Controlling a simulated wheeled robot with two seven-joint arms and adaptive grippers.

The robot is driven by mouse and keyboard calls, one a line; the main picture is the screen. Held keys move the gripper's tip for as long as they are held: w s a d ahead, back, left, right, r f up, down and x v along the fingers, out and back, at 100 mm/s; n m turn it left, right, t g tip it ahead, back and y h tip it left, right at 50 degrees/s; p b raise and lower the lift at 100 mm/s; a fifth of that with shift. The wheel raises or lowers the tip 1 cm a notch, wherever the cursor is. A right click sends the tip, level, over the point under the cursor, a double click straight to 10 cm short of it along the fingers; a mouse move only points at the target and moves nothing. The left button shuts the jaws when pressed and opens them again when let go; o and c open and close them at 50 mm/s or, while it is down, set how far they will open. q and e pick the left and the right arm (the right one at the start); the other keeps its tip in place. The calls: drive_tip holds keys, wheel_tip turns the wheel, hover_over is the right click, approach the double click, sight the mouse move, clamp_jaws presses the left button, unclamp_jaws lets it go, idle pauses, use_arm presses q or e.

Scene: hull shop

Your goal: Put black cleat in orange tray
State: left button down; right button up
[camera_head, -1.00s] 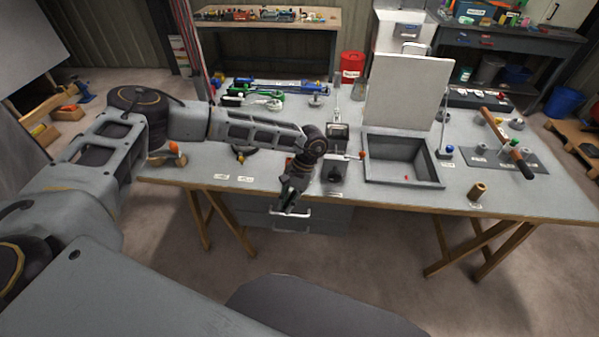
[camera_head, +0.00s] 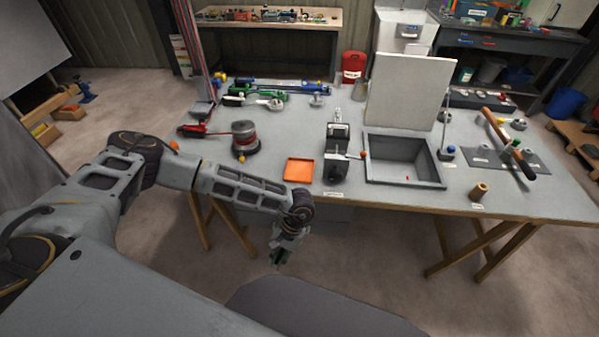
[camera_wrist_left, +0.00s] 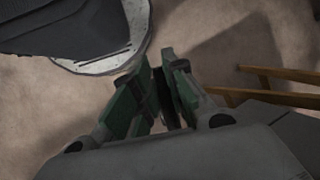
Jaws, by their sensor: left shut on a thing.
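The orange tray (camera_head: 299,172) is a shallow square tray lying empty near the front edge of the workbench in the head view. My left gripper (camera_head: 279,258) hangs in front of the bench, below the level of its top and apart from the tray. In the left wrist view my left gripper (camera_wrist_left: 161,75) has its green-sided fingers close together on a thin dark piece, the black cleat (camera_wrist_left: 163,98). Most of the cleat is hidden between the fingers. My right gripper is not in view.
A grey vise-like device (camera_head: 338,152) stands right of the tray, beside a grey sunken basin (camera_head: 402,160). A round reel-like thing (camera_head: 245,138) stands behind left. A wooden cylinder (camera_head: 479,191) is near the front edge. Open floor lies before the bench.

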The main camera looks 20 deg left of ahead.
use_arm(q)
drive_tip(key=shift+s+d+n+h, duration=0.6)
drive_tip(key=shift+d+n, duration=0.6)
drive_tip(key=shift+d, duration=1.7)
drive_tip(key=w+a+r+n+t+h, duration=0.2)
drive_tip(key=w+a+r+n+t, duration=0.2)
drive_tip(key=w+a+r+n, duration=0.6)
drive_tip(key=w+a+r+n+t+h+b, duration=0.1)
drive_tip(key=w+a+r+n+t, duration=0.3)
drive_tip(key=w+a+r+n, duration=0.5)
drive_tip(key=shift+w+a+r+n+h, duration=0.5)
drive_tip(key=shift+w+n, duration=2.6)
drive_tip(key=shift+n, duration=2.8)
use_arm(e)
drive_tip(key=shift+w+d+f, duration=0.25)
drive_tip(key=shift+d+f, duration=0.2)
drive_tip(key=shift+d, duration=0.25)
use_arm(q)
drive_tip(key=shift+d+f+n, duration=0.1)
drive_tip(key=shift+n, duration=0.4)
